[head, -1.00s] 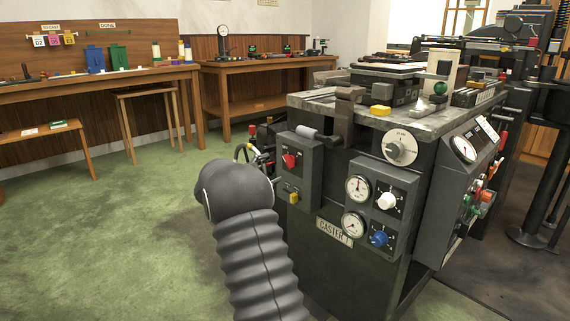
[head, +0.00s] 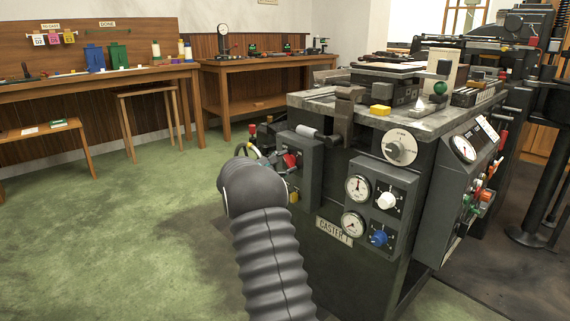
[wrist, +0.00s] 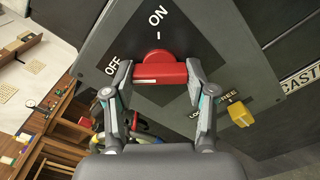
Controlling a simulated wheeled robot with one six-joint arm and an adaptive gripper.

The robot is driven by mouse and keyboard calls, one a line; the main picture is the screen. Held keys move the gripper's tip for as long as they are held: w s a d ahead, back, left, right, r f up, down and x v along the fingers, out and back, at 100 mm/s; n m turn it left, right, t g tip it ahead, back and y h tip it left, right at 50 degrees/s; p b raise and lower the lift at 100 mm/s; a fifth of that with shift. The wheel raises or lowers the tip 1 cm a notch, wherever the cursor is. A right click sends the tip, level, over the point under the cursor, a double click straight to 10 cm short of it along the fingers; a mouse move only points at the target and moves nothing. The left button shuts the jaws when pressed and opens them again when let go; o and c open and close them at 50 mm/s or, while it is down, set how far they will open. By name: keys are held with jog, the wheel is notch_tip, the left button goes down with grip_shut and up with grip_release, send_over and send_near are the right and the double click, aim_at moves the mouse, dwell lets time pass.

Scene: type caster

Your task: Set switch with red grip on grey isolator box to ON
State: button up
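The grey isolator box (head: 311,174) is on the left front of the caster. Its switch with the red grip (wrist: 160,73) is a short red bar on a round red hub, lying level across the wrist view. The ON label (wrist: 158,15) is above it and the OFF label (wrist: 113,65) to its left. My gripper (wrist: 160,75) is open, with one finger at each end of the red grip; I cannot tell whether they touch it. In the head view, my dark arm partly hides the box, and the red grip (head: 290,160) shows beside it.
A yellow knob (wrist: 239,114) by the LOCK and FREE labels is to the lower right of the grip. A panel with gauges (head: 357,188) and knobs is right of the box. Cables (head: 247,152) are behind my wrist.

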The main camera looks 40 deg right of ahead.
jog(key=c, duration=0.3)
jog(key=shift+a, duration=0.1)
jog(key=shift+c, duration=0.2)
jog(key=shift+f, duration=0.1)
